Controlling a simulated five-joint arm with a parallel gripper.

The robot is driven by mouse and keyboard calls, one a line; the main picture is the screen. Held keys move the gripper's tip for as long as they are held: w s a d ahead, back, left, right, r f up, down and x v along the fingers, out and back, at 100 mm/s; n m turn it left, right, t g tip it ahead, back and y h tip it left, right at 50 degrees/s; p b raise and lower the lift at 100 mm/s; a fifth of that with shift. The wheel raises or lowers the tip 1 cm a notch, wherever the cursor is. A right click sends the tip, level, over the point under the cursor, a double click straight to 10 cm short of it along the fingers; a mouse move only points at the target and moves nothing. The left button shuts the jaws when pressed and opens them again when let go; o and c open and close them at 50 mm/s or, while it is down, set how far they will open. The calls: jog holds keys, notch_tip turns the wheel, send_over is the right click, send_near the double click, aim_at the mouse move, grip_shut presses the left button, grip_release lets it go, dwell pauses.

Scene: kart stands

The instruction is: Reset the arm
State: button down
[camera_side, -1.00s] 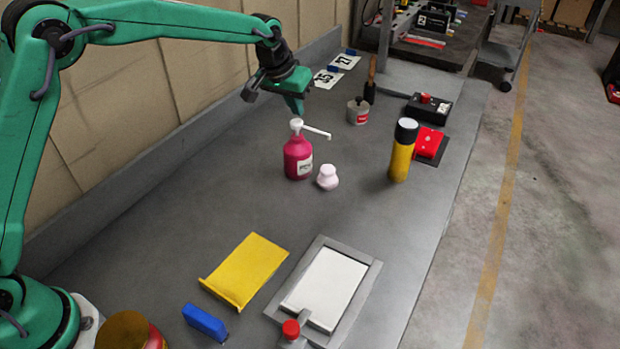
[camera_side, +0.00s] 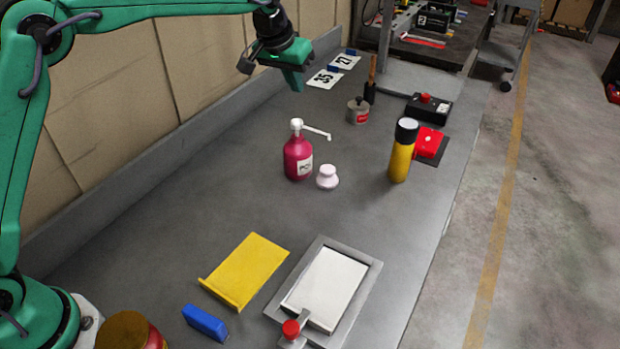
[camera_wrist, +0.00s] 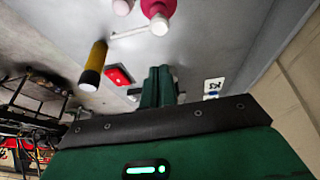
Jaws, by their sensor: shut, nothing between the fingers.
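My green gripper (camera_side: 294,80) hangs in the air above the grey bench, behind and above the pink pump bottle (camera_side: 298,158). Its fingers are together with nothing between them. In the wrist view the closed fingers (camera_wrist: 159,86) point out over the bench, and the pump bottle (camera_wrist: 160,8) shows at the top. The bottle stands upright with its white spout pointing right. No object touches the gripper.
A small pale pink item (camera_side: 327,177) stands beside the bottle. A yellow plate (camera_side: 246,270), blue block (camera_side: 205,323) and framed white panel (camera_side: 371,292) are nearer.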

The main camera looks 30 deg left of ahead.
jog(key=s+a+r, duration=0.4)
jog(key=s, duration=0.5)
jog(key=s+a+r, duration=0.3)
jog(key=s+r, duration=0.1)
jog(key=s, duration=0.4)
jog(key=s+a+f, duration=0.2)
jog(key=s+f, duration=0.1)
jog(key=s, duration=0.7)
jog(key=s+a+f+t, duration=0.1)
jog(key=s+a+f, duration=0.1)
jog(key=s, duration=0.9)
jog(key=shift+s+a+f+y, duration=0.3)
jog(key=shift+f+y, duration=0.1)
jog(key=shift+f, duration=0.2)
